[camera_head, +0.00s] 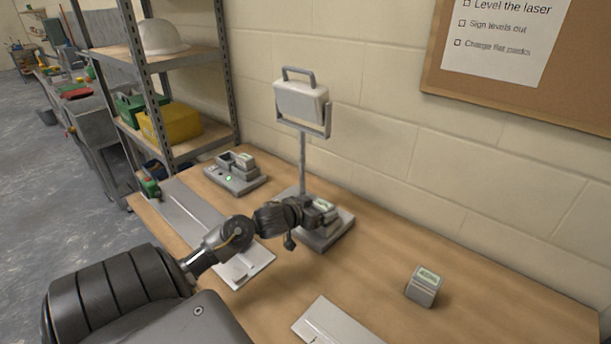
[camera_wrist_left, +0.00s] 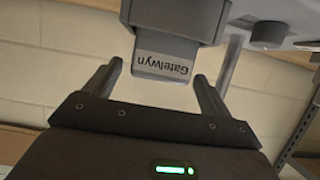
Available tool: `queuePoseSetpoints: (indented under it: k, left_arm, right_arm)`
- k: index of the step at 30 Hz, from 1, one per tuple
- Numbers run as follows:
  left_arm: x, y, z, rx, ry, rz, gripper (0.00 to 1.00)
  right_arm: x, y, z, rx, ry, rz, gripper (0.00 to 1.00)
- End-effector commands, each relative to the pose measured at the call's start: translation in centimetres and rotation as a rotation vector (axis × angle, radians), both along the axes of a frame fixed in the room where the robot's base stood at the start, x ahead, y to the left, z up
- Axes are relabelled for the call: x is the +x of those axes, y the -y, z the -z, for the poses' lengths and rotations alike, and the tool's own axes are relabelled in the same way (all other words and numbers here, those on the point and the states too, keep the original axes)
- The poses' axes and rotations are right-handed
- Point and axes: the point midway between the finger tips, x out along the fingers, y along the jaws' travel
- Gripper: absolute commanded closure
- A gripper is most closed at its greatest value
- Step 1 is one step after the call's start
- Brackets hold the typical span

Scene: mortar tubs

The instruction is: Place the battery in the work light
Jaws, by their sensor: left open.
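The work light has a white lamp head (camera_head: 301,102) with a handle, on a thin post above a grey base (camera_head: 322,239) on the bench. A grey battery with a pale display (camera_head: 324,205) sits at the base; I cannot tell whether it is fully seated. My left gripper (camera_head: 312,213) is beside it, partly hidden by its own wrist. In the left wrist view the gripper (camera_wrist_left: 156,88) is open, its fingers apart either side of a grey block labelled "Gatelwyn" (camera_wrist_left: 163,66), with gaps showing. My right gripper is not in view.
A charger (camera_head: 236,184) with a green light holds another battery (camera_head: 244,161) at the back left. A loose battery (camera_head: 424,286) stands at the front right. Flat metal plates (camera_head: 245,267) lie on the bench. Shelving (camera_head: 174,60) stands at the left; the bench's right side is mostly clear.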

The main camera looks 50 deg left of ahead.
Motion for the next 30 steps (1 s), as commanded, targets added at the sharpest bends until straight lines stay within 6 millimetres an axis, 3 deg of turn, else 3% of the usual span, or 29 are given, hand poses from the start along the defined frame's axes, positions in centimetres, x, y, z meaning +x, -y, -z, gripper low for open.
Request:
queuePoseSetpoints:
  k: [6,12,30]
  left_arm:
    - [-4.3,0.5,-1.7,0.003,-0.002,0.002,0.17]
    - [-6.4,0.8,-2.7,0.001,0.0,0.002,0.17]
    - [-6.9,0.8,-2.9,0.0,0.001,0.0,0.17]
  right_arm:
    - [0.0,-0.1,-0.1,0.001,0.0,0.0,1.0]
    - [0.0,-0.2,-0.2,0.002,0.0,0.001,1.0]
    - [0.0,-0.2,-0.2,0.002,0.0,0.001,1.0]
